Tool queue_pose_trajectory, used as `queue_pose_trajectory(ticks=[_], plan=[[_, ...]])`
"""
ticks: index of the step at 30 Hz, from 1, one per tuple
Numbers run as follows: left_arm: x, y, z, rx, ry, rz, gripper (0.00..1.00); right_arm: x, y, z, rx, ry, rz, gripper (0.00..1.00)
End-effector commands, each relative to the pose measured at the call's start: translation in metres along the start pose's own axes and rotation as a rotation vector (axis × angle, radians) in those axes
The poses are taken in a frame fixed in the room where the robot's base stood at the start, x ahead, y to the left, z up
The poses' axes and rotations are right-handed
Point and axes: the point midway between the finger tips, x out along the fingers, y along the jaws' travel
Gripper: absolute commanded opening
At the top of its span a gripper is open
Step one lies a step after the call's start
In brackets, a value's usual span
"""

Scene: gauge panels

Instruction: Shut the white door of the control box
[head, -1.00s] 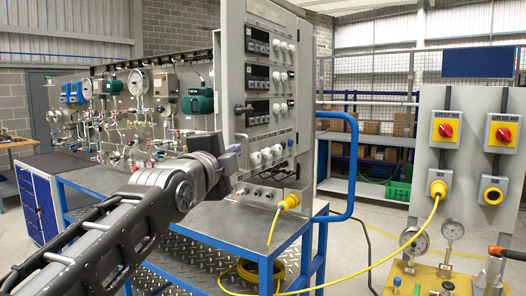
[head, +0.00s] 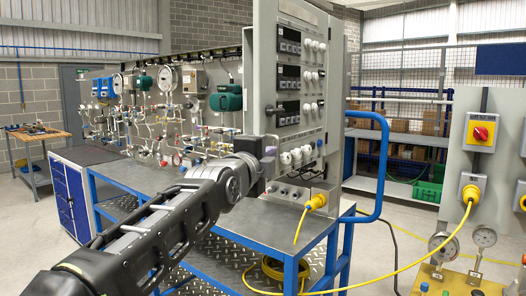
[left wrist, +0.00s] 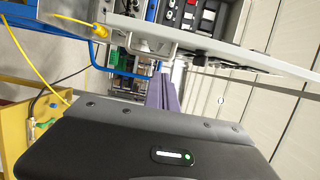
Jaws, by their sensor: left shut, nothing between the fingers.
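The control box (head: 264,75) is a tall pale grey cabinet on the blue cart, with dark displays and white knobs on its face. In the left wrist view a long white edge (left wrist: 220,54) runs beside the displays. My left gripper (head: 270,150) is shut and empty, in front of the lower part of the box. Its purple fingers (left wrist: 163,92) show in the left wrist view; contact with the door cannot be told. My right gripper is out of view.
A yellow plug (head: 318,202) and its cable hang low at the box's right. A blue rail (head: 384,155) curves up at the cart's right end. Pipes and gauges (head: 168,76) fill the panel behind.

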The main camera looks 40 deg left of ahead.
Motion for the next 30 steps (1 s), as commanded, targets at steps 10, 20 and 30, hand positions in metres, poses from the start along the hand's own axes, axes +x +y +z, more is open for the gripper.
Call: queue_pose_trajectory(ticks=[10, 20, 30], plan=[[0.053, -0.003, 0.001, -0.001, -0.002, 0.003, 0.00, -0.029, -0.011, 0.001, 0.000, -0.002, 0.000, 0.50], [0.059, 0.002, 0.022, -0.003, 0.002, -0.002, 0.00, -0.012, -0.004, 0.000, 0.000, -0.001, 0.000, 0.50], [0.062, 0.000, 0.039, 0.000, 0.000, -0.001, 0.00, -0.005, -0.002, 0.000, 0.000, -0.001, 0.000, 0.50]])
